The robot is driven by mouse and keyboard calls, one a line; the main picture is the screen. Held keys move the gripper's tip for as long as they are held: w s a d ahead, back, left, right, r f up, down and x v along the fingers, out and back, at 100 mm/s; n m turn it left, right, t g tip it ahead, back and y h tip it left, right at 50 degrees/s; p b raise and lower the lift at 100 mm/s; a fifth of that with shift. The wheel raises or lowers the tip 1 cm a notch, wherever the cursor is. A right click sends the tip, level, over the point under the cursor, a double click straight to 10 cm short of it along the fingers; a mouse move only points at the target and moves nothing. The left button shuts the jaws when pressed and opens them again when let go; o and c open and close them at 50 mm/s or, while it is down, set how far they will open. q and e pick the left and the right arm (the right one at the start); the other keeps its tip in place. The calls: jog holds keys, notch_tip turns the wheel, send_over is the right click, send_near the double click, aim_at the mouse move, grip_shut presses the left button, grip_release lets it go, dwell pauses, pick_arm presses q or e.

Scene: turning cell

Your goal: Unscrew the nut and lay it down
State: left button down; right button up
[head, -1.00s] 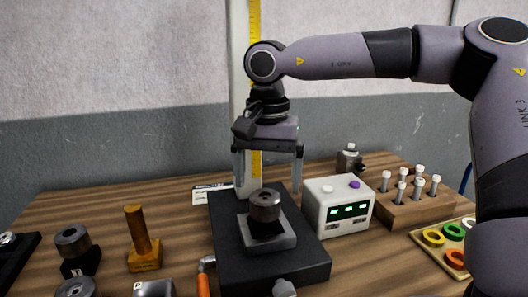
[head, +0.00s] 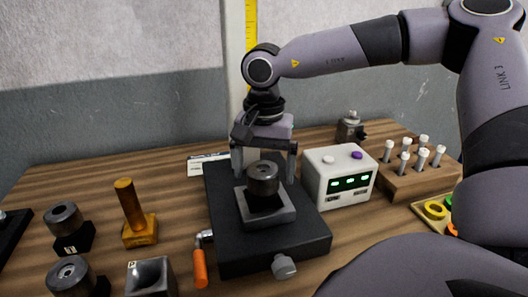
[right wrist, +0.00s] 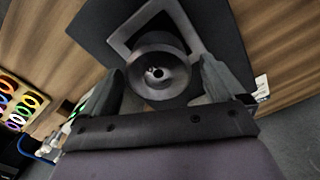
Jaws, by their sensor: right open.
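The nut (head: 263,178) is a dark grey round piece with a hole in its top. It sits upright on a grey square plate (head: 284,216) on the black base (head: 232,247). My right gripper (head: 264,163) is open, pointing down, with its fingers around the back of the nut. In the right wrist view the nut (right wrist: 158,72) lies between the two spread fingers (right wrist: 163,86), with a gap visible on the left; contact on the right cannot be told. The thread below the nut is hidden. My left gripper is not in view.
A white box with green displays (head: 340,178) stands close right of the base. A wooden rack (head: 415,182) with several white-capped pegs is farther right. Left are a brass post (head: 130,205), round grey parts (head: 63,217) and an orange handle (head: 199,268). Bare wood shows at back left.

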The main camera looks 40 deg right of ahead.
jog(key=shift+f, duration=0.15)
jog(key=c, duration=1.1)
jog(key=n, duration=0.4)
jog(key=shift+n, duration=0.3)
jog(key=shift+c, duration=0.2)
jog(key=n, duration=0.4)
jog(key=shift+n, duration=0.3)
